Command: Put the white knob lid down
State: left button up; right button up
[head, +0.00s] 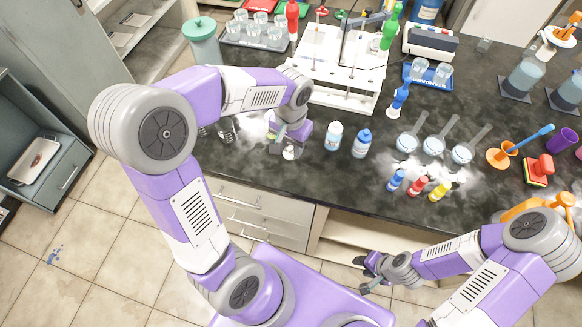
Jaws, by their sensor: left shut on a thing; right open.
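My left gripper (284,146) is over the front part of the dark bench, left of two small bottles. It is shut on the white knob lid (289,153), which shows as a small white piece at the fingertips. The gripper hides part of the lid, and I cannot tell whether the lid touches the bench. My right gripper (362,273) is open and empty, in front of the bench edge and below the bench top.
A white-capped bottle (333,136) and a blue-capped bottle (361,143) stand right of my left gripper. A white rack stand (335,65) is behind. Bare bench top (345,180) lies in front of the bottles.

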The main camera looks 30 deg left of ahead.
aim_at(291, 147)
pick_arm(q)
notch_tip(291, 147, down, 8)
jog(key=shift+b, duration=1)
jog(key=o, duration=1)
jog(key=shift+f, duration=0.15)
jog(key=shift+o, duration=0.2)
jog(key=shift+w+r, duration=0.1)
jog(key=shift+r, duration=0.45)
notch_tip(291, 147, up, 11)
jog(key=p, duration=0.3)
jog(key=shift+r, duration=0.15)
